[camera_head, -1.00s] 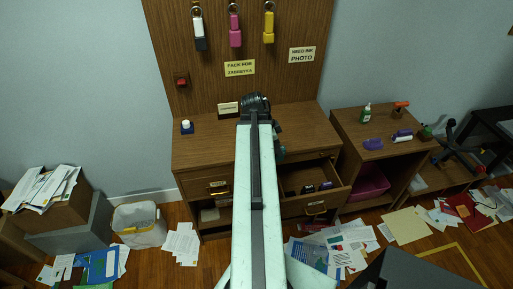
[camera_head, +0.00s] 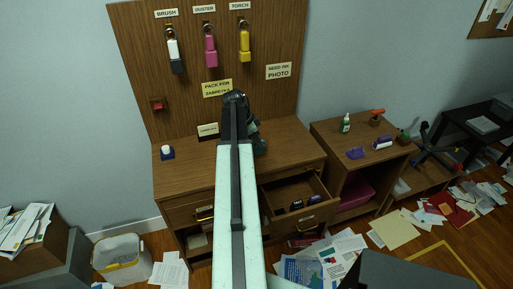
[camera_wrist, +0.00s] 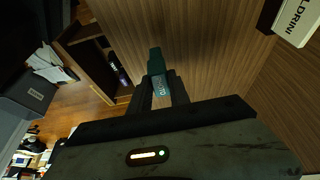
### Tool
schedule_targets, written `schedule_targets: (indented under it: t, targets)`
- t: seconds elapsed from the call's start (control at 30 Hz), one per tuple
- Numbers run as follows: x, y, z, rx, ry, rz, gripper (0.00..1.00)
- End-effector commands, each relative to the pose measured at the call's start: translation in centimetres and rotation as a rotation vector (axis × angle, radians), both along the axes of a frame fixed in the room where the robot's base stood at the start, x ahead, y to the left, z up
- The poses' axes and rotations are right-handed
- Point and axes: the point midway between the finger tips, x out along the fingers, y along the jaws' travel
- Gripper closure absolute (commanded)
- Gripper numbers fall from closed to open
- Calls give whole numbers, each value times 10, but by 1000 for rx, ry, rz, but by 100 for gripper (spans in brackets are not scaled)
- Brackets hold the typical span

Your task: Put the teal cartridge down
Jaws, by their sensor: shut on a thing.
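My gripper (camera_wrist: 160,92) is shut on the teal cartridge (camera_wrist: 156,62), which sticks out beyond the fingertips in the wrist view. The wood desk top (camera_wrist: 215,60) lies beneath them; I cannot tell whether the cartridge touches it. In the head view my arm hides most of the gripper, and a small dark teal patch, likely the cartridge (camera_head: 259,146), shows just right of the arm over the desk.
An open drawer (camera_head: 318,217) below the desk top holds several dark cartridges (camera_head: 297,205). A white name block (camera_wrist: 297,20) stands on the wood. The desk top (camera_head: 290,150) right of my arm is clear.

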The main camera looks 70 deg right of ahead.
Motion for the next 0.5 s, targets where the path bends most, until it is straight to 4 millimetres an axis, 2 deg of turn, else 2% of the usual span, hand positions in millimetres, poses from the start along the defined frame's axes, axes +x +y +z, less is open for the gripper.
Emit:
schedule_targets:
  t: [0.03,0.13,0.37,0.5]
  targets:
    - [-2,0,-22,1,0,-4,100]
    - [-7,-1,-37,1,-1,-11,100]
    - [-10,-2,-32,1,0,-14,100]
    - [-11,-2,-37,1,0,-17,100]
